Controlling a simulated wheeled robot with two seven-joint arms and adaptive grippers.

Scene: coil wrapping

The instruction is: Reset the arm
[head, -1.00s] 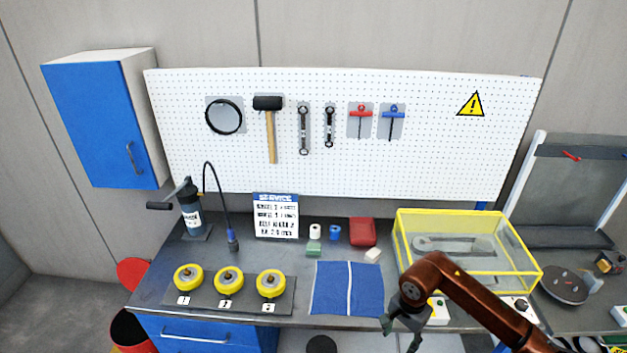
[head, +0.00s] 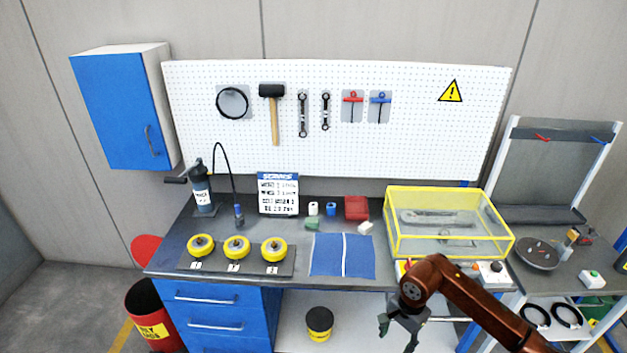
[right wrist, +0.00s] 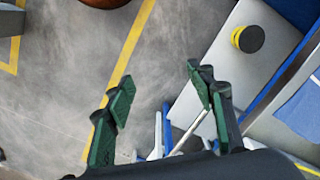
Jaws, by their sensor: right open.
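My right gripper (head: 402,330) hangs from the brown right arm in front of the bench's front edge, below the yellow-framed clear case. In the right wrist view its two green-padded fingers (right wrist: 160,92) stand apart with nothing between them. Grey floor and a yellow floor line show beneath them. The gripper touches nothing that I can see. My left gripper does not show in the head view.
The dark workbench (head: 200,270) holds three yellow coils (head: 237,247), a blue mat (head: 358,258) and a yellow-framed case (head: 450,250). A yellow-and-black spool (head: 319,322) sits on the lower shelf. A red bin (head: 150,315) stands at left.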

